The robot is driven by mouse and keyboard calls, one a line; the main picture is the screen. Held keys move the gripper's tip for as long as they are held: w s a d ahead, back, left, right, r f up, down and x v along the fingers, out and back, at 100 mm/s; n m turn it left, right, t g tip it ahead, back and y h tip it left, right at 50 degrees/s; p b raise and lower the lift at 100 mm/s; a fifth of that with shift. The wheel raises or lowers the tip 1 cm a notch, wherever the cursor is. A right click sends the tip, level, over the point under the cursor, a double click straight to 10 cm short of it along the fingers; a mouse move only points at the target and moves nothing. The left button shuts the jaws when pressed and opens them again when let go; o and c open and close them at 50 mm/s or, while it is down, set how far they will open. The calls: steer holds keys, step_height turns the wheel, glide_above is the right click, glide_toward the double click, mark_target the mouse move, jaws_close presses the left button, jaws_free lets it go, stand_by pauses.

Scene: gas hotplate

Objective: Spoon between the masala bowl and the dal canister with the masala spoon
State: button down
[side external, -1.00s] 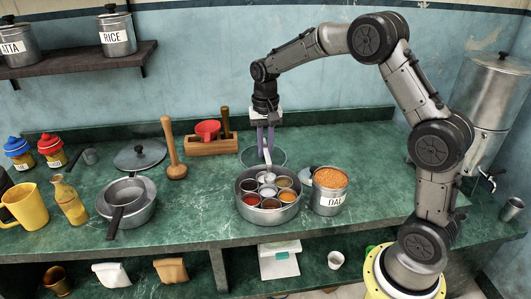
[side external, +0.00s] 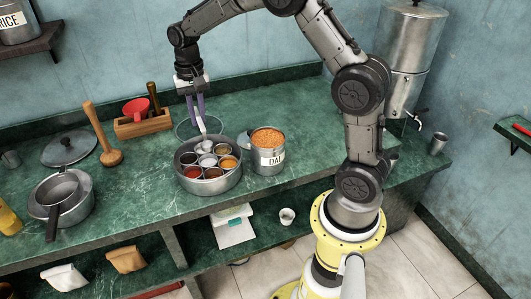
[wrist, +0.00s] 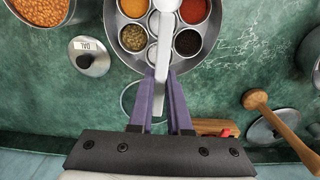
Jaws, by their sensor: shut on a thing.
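The masala bowl (side external: 211,188) is a round steel tin on the counter with several small cups of coloured spices. It also shows at the top of the wrist view (wrist: 124,42). My gripper (side external: 200,119) points down above the bowl's back edge, its purple fingers shut on the handle of the pale masala spoon (side external: 203,127). In the wrist view the spoon (wrist: 164,45) reaches over the middle of the bowl; its scoop end is cut off, so I cannot tell whether it carries anything. The open dal canister (side external: 268,158), full of orange dal, stands just right of the bowl.
A steel lid labelled DAL (wrist: 90,60) lies behind the canister. A clear round lid (side external: 181,131) lies behind the bowl. The counter before the bowl is narrow.

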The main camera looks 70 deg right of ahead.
stand_by(0.3)
steer(key=shift+s+f+n, duration=0.2)
steer(key=shift+s+n, duration=0.1)
steer(key=shift+n, duration=0.2)
steer(key=s+d+r+m, duration=0.1)
steer(key=s+d+r, duration=0.4)
steer(key=s+d, duration=0.6)
steer(key=shift+s+t+h, duration=0.4)
steer(key=shift+s, duration=0.2)
step_height(320, 180, down, 6)
steer(key=s+a+t+h, duration=0.1)
steer(key=t+h, duration=0.1)
steer(key=shift+a, duration=0.1)
